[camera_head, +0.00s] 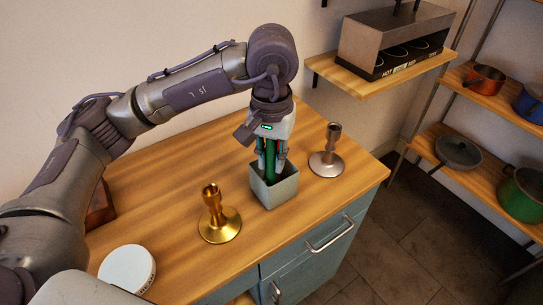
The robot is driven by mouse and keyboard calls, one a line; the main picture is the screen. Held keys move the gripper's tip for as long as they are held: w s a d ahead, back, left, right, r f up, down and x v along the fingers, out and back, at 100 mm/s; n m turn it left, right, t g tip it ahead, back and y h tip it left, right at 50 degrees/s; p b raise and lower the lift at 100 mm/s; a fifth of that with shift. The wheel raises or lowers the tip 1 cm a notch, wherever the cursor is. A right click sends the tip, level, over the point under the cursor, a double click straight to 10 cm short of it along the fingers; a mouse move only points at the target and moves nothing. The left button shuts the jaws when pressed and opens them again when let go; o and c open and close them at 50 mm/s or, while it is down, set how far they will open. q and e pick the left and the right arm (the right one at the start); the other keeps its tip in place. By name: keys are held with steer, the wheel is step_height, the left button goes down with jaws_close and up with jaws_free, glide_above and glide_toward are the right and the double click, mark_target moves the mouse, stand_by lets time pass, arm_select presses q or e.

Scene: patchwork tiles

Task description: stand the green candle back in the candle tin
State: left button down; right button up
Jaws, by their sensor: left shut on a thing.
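The green candle (270,158) is upright between the fingers of my left gripper (270,167), which is shut on it. The gripper points down from above, directly over the candle tin. The candle tin (276,193) is a grey-green square open box on the wooden counter. The candle's lower end is at or inside the tin's opening; the front wall and the fingers hide it, so I cannot tell whether it touches the bottom. My right gripper does not show.
A brass candlestick (218,222) stands left of the tin and a pinkish metal candlestick (327,160) right of it. A white round container (127,268) sits at the counter's (163,208) front left. A shelf (383,78) holding a metal warmer hangs behind.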

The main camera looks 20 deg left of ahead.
arm_select(q)
steer(key=c, duration=0.9)
jaws_free()
steer(key=shift+c, duration=0.2)
step_height(320, 180, up, 12)
